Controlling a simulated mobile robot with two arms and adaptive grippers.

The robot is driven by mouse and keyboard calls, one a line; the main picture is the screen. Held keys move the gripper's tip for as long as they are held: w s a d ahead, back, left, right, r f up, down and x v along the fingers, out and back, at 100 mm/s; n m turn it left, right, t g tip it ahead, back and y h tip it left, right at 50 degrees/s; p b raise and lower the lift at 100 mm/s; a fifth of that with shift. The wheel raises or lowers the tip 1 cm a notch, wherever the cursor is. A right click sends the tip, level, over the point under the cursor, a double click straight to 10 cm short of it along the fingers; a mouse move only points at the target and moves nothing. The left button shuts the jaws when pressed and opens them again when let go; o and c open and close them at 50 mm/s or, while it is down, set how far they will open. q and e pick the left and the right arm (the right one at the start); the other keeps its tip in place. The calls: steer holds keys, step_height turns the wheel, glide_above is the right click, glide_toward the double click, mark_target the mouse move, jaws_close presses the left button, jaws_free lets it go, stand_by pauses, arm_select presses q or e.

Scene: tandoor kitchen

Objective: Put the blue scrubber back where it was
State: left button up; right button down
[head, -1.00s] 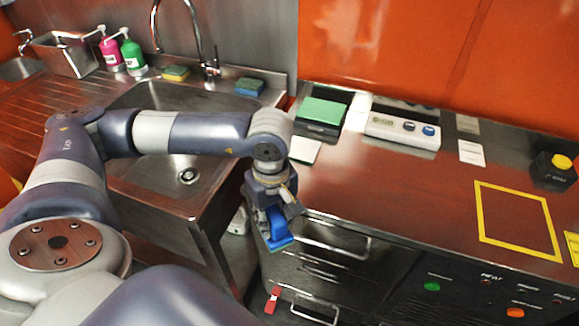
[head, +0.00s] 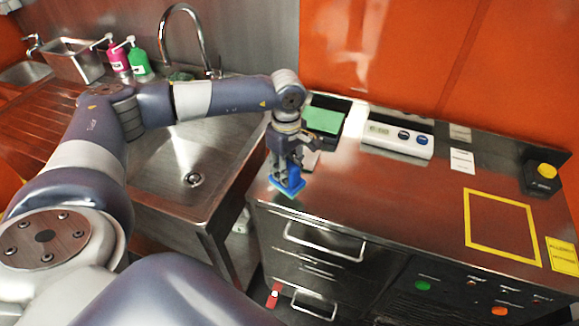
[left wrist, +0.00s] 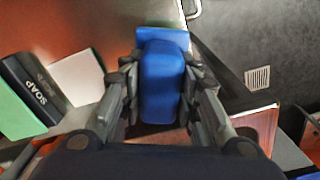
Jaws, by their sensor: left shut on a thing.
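The blue scrubber (head: 286,182) is in my left gripper (head: 287,165), over the front left corner of the steel counter (head: 400,195). The scrubber has a dark blue handle on top and a lighter blue base. I cannot tell whether its base touches the counter. In the left wrist view, the fingers (left wrist: 159,100) are shut on both sides of the scrubber's blue body (left wrist: 161,75). My right gripper is not in view.
A dark holder marked SOAP (left wrist: 30,88) with a green top (head: 323,119) stands behind the gripper, beside a pale card (left wrist: 77,77). A white digital device (head: 398,138), a yellow-outlined square (head: 467,220) and a yellow button (head: 546,171) are farther right. The sink (head: 160,190) is left.

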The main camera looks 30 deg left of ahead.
arm_select(q)
steer(key=shift+w+a, duration=0.3)
steer(key=shift+w, duration=0.65)
steer(key=shift+w+f+p, duration=0.15)
steer(key=shift+f+p, duration=0.05)
steer(key=shift+p, duration=0.35)
step_height(320, 180, down, 2)
steer(key=shift+f+p, duration=0.25)
steer(key=shift+p, duration=0.45)
steer(key=shift+f, duration=0.45)
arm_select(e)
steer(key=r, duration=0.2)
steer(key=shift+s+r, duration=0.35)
arm_select(q)
steer(key=shift+f, duration=0.15)
steer(key=o, duration=0.9)
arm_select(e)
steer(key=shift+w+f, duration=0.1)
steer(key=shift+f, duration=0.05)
arm_select(q)
steer(key=shift+o, duration=0.2)
